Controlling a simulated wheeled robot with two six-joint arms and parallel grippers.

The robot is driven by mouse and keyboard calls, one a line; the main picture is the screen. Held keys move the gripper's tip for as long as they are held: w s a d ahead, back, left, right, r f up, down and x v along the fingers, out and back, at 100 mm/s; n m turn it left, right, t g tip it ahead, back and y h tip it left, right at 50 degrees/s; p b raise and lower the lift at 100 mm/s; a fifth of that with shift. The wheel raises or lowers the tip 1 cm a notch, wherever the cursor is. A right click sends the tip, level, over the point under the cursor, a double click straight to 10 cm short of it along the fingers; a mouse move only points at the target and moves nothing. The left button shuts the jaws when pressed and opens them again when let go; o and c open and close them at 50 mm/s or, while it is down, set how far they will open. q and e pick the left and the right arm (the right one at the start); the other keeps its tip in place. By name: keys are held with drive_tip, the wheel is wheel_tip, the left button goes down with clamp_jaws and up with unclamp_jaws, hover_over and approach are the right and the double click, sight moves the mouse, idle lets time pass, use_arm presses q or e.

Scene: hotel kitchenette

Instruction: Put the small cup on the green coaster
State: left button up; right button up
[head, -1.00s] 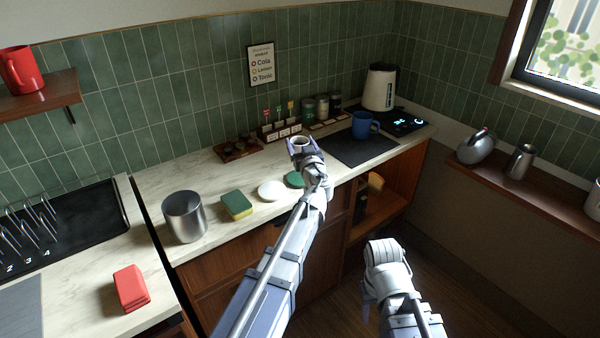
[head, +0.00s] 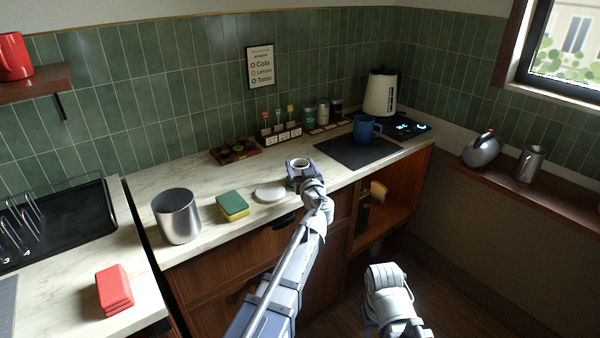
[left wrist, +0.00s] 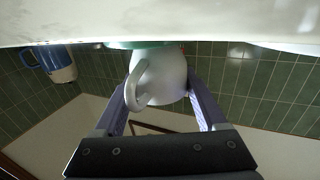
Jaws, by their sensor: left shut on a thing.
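My left gripper (head: 300,176) is shut on the small cup (head: 299,163), whose round opening faces up in the head view. The left wrist view shows the white cup (left wrist: 160,78) between the two fingers, its handle toward the camera. The green coaster (left wrist: 118,45) shows as a thin strip at the cup's base in that view. I cannot tell whether cup and coaster touch. In the head view the coaster is hidden behind my left gripper and cup. My right arm is low at the bottom right, away from the counter; its fingers cannot be made out.
A white coaster (head: 270,192), a sponge (head: 232,206) and a metal canister (head: 176,216) stand left of the gripper. A dark mat (head: 352,152) with a blue mug (head: 364,130) lies to the right. A wooden tray (head: 236,152) and small labelled boxes stand behind.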

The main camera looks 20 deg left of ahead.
use_arm(q)
drive_tip(key=shift+f, duration=0.15)
drive_tip(key=o, duration=1.5)
drive_tip(key=shift+c, duration=0.2)
drive_tip(key=shift+r, duration=0.35)
drive_tip(key=v, duration=1.2)
drive_tip(key=shift+f, duration=0.15)
